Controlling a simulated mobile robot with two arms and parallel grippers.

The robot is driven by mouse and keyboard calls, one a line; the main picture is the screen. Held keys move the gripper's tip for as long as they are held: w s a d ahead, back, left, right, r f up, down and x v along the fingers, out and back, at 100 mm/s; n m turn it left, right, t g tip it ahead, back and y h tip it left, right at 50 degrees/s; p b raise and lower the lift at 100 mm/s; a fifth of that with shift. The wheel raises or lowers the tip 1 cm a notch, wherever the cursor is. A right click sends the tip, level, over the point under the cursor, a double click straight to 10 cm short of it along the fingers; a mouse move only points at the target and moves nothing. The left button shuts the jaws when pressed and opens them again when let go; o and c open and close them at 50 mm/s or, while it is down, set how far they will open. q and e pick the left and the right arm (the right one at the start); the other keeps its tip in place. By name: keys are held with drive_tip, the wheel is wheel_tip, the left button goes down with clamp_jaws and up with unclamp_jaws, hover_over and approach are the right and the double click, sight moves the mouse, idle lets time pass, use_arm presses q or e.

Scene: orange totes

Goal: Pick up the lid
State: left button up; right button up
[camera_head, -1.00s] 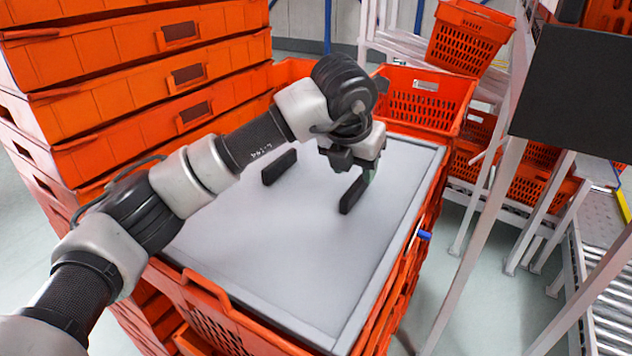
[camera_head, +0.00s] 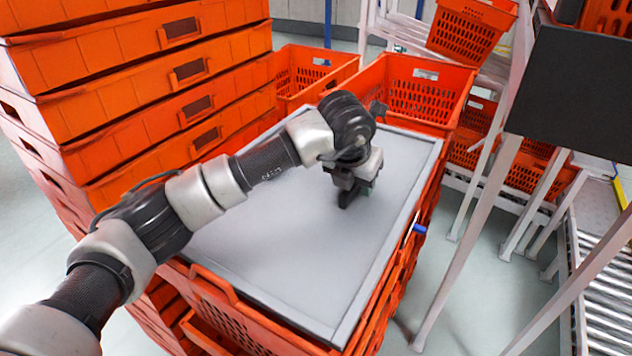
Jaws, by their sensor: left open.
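The lid (camera_head: 270,260) is a flat grey panel with a raised rim. It lies on top of the orange tote stack in the middle of the view. My left gripper (camera_head: 355,188) is open and low over the lid, right at this block. I cannot tell whether its fingers touch the block or stand around it. My left arm hides the lid's upper left part. My right gripper is not in view.
A tall stack of orange totes (camera_head: 130,110) stands close on the left. Open orange baskets (camera_head: 425,92) stand behind the lid. A rack with a pale post (camera_head: 470,250), a dark panel (camera_head: 580,95) and a roller conveyor (camera_head: 600,280) are on the right. The lid's front half is clear.

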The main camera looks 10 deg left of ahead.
use_arm(q)
drive_tip(key=shift+f+b, duration=0.15)
drive_tip(key=shift+b, duration=0.2)
drive_tip(key=shift+c, duration=0.3)
clamp_jaws()
